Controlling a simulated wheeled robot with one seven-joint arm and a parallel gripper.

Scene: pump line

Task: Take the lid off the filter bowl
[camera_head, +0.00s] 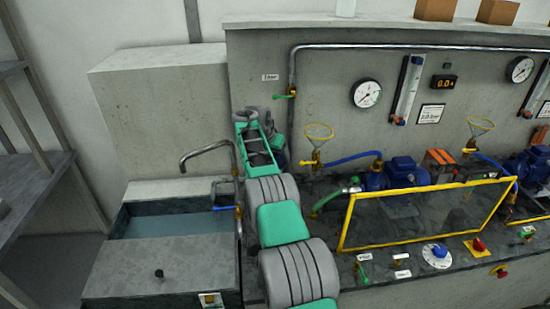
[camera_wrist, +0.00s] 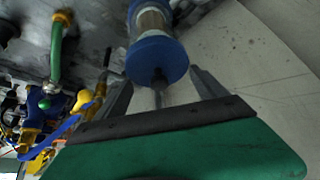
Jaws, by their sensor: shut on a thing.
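In the wrist view, the filter bowl (camera_wrist: 151,23) is a clear cylinder with a brownish inside. The lid appears to be seated on the bowl; I see no gap. My gripper (camera_wrist: 160,77) has a grey finger on each side of the lid and is shut on it. The fingertips are partly hidden by the lid. In the head view, my green and grey arm hides the bowl, the lid and the fingers.
A yellow-framed clear guard (camera_head: 425,215) stands right of my arm on the bench. A bent tap pipe (camera_head: 205,150) and a sink (camera_head: 165,222) are on the left. A green hose (camera_wrist: 56,50), a yellow knob (camera_wrist: 84,97) and a blue hose (camera_wrist: 60,130) lie left of my gripper.

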